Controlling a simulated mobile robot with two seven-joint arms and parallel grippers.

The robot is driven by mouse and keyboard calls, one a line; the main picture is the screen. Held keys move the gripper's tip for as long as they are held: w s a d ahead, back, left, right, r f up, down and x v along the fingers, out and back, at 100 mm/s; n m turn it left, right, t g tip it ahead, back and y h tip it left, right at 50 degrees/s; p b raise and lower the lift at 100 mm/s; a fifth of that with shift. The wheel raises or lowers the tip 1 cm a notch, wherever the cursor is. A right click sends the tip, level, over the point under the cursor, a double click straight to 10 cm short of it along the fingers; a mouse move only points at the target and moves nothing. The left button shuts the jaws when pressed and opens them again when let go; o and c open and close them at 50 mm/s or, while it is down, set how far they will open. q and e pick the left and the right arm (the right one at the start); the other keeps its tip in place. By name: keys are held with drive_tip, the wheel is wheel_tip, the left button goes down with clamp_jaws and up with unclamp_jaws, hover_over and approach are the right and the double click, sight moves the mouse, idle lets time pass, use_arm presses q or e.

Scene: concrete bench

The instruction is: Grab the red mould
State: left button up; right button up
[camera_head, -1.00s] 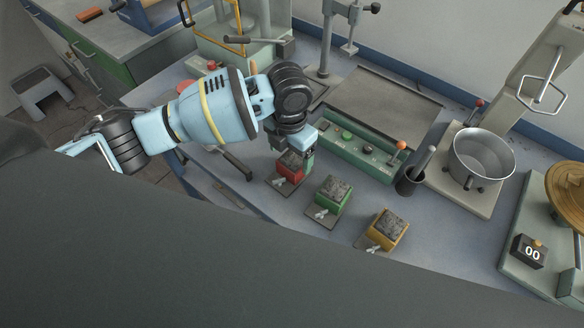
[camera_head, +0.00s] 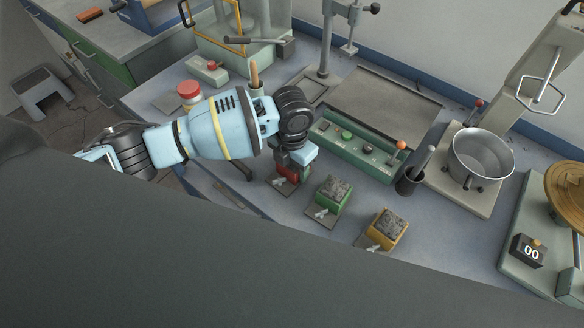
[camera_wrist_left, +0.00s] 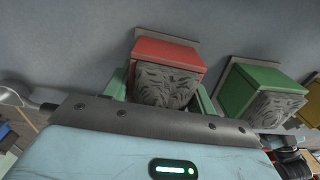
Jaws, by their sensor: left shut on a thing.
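The red mould (camera_head: 287,174) is a small red cube filled with grey, rough material, on a flat grey plate on the bench. My left gripper (camera_head: 293,163) is over it from above and shut on it, hiding most of its top in the head view. In the left wrist view the red mould (camera_wrist_left: 168,52) sits between the green-tipped fingers, its grey textured fill (camera_wrist_left: 166,88) facing the camera. It appears to be still at bench level. My right gripper is not in view.
A green mould (camera_head: 333,195) and a yellow mould (camera_head: 388,230) stand to the right in a row. A green control box (camera_head: 352,148) with buttons lies just behind. A dark cup (camera_head: 409,182) and a metal pot (camera_head: 482,158) stand further right.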

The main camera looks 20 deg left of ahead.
use_arm(q)
drive_tip(key=shift+w, duration=0.1)
drive_tip(key=c, duration=0.7)
drive_tip(key=shift+o, duration=0.2)
drive_tip(key=shift+r, duration=0.15)
drive_tip(key=shift+r, duration=0.45)
drive_tip(key=r, duration=0.2)
drive_tip(key=shift+s+d+r, duration=0.1)
drive_tip(key=shift+s+r, duration=0.2)
drive_tip(key=shift+s, duration=0.1)
drive_tip(key=s+d+r, duration=0.1)
drive_tip(key=s+d, duration=0.2)
drive_tip(key=s, duration=1.2)
drive_tip(key=shift+d+r+p, duration=0.15)
drive_tip(key=shift+d+p, duration=0.05)
drive_tip(key=shift+p, duration=0.1)
